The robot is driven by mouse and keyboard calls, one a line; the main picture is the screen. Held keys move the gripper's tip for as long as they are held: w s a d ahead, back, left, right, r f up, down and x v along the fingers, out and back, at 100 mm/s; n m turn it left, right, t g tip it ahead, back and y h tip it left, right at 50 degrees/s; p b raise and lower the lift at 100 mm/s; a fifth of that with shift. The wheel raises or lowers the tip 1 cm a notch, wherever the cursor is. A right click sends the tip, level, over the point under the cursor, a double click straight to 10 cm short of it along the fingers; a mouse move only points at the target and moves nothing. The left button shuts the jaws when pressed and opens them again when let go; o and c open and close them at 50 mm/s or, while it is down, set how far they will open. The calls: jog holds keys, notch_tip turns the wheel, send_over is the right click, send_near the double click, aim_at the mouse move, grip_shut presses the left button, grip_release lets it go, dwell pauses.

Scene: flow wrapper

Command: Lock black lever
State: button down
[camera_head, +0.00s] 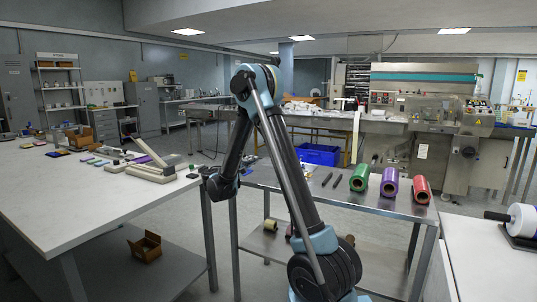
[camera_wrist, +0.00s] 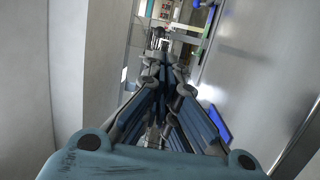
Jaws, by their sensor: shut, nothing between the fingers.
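I cannot clearly pick out a black lever in either view. At the far right of the head view, a black handle (camera_head: 497,216) sticks out left from a white roll (camera_head: 524,222); I cannot tell whether it is the lever. The flow wrapper (camera_head: 428,130) stands at the back right, too small to make out its levers. My gripper shows in the wrist view (camera_wrist: 160,48), shut and empty, its blue-grey fingers meeting ahead of the camera. In the head view my arm bends down between the two tables, well away from the wrapper.
A white table (camera_head: 90,205) with a sealer (camera_head: 155,170) is at the left. A steel table (camera_head: 345,205) holds green (camera_head: 360,178), purple (camera_head: 389,182) and red (camera_head: 421,190) rolls and dark rods (camera_head: 327,180). A blue crate (camera_head: 318,155) stands behind.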

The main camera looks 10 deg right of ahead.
jog(key=shift+a, duration=0.25)
jog(key=shift+w+d, duration=0.1)
jog(key=x, duration=1.3)
jog(key=shift+w+d, duration=0.3)
